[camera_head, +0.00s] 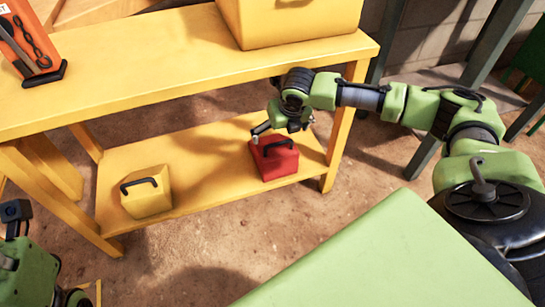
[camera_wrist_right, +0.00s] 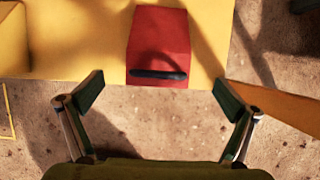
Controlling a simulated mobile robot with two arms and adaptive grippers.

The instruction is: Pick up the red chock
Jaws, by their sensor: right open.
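The red chock (camera_head: 277,162) is a red block with a black handle. It sits on the lower shelf of the yellow table, toward the shelf's right end. My right gripper (camera_head: 282,133) is just above it in the head view. In the right wrist view the red chock (camera_wrist_right: 160,38) lies ahead, its black handle facing me. The open fingers of my right gripper (camera_wrist_right: 162,95) are spread wide on either side, empty and apart from the chock. At the lower left of the head view only part of my left arm shows; its fingers cannot be made out.
A yellow block (camera_head: 146,192) with a black handle stands on the left of the lower shelf (camera_head: 205,160). The yellow tabletop (camera_head: 150,60) overhangs the shelf, and a table leg (camera_head: 342,130) stands right of the chock. A large yellow box (camera_head: 290,20) is on top.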

